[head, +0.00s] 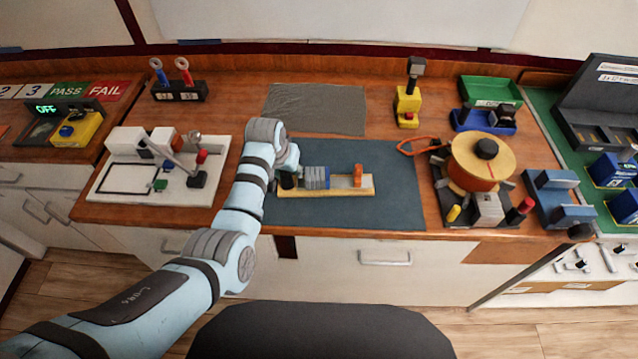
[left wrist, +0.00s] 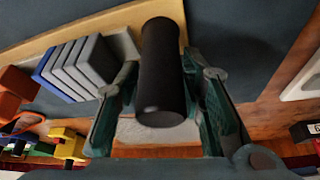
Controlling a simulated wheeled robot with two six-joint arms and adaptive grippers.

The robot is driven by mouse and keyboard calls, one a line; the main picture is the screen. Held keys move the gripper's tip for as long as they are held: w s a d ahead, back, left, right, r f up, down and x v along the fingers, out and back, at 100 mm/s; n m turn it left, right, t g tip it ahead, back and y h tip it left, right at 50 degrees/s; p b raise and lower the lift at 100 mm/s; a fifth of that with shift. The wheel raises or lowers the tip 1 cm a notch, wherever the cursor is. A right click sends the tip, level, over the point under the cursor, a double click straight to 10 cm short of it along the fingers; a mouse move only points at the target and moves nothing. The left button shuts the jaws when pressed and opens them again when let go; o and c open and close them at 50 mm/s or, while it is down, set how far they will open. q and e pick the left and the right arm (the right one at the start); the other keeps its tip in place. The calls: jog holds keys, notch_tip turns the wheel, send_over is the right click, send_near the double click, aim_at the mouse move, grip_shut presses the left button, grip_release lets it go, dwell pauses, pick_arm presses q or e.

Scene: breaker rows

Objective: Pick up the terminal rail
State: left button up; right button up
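The terminal rail lies on the blue-grey mat (head: 400,205). It has a pale yellow base (head: 325,192), grey and blue blocks (head: 316,177) left of its middle and an orange block (head: 358,175) near its right end. An upright black cylindrical handle (left wrist: 160,75) stands at its left end in the left wrist view. My left gripper (head: 288,178) is down at that end. In the left wrist view its green fingers (left wrist: 160,90) stand on both sides of the handle. I cannot tell whether they press on it. My right gripper is not in view.
A white board (head: 115,185) with a lever stands left of the mat. An orange spool (head: 482,165) stands on the right. A yellow stand (head: 407,105) and a grey cloth (head: 318,108) are behind. The mat right of the rail is clear.

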pick_arm(q)
grip_shut()
jog(key=shift+r, duration=0.15)
jog(key=shift+r, duration=0.3)
notch_tip(320, 180, up, 19)
jog(key=p, duration=0.1)
